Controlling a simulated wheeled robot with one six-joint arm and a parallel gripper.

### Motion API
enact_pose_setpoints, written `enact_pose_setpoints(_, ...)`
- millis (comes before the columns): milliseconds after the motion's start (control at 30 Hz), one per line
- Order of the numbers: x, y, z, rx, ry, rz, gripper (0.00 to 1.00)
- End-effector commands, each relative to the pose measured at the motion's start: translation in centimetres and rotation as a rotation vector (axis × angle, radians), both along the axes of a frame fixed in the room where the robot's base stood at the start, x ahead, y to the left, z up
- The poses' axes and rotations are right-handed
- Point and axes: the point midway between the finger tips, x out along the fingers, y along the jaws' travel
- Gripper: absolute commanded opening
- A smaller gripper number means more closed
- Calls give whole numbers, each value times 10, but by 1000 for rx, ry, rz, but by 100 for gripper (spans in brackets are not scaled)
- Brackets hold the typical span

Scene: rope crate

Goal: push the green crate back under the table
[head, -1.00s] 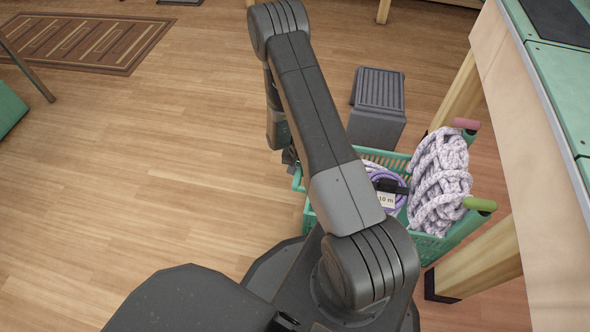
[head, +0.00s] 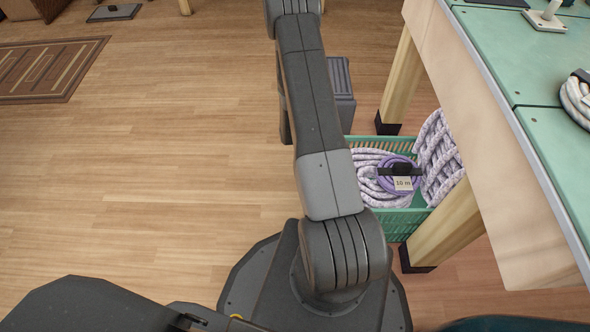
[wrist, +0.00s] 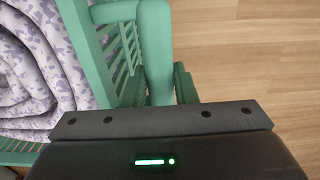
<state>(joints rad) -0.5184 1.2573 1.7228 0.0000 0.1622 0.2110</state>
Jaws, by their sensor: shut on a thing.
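The green crate (head: 398,226) stands on the floor, partly under the table (head: 470,110), between two of its wooden legs. It holds white and lilac rope and a purple coil (head: 402,172) with a "10 m" tag. The tabletop and near leg hide its right end. In the wrist view, the crate's slatted green wall (wrist: 103,45) and a green bar at its edge fill the upper middle. My gripper (wrist: 158,95) is shut on the crate at that edge. In the head view my arm hides the gripper and the crate's left end.
The near table leg (head: 446,230) and far leg (head: 400,80) flank the crate. A grey step stool (head: 342,90) stands behind my arm, beyond the crate. Another rope coil (head: 577,100) lies on the tabletop. Open wood floor (head: 150,180) extends left, with a rug (head: 50,68) farther off.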

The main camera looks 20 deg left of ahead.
Motion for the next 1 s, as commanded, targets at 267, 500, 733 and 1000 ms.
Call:
enact_pose_setpoints(267, 17, -52, 0, 1, -2, -7, 0)
enact_pose_setpoints(500, 31, -96, 0, 1, -2, -7, 0)
enact_pose_setpoints(733, 44, -137, 0, 1, -3, -7, 0)
enact_pose_setpoints(1000, 60, -186, 0, 1, -5, -7, 0)
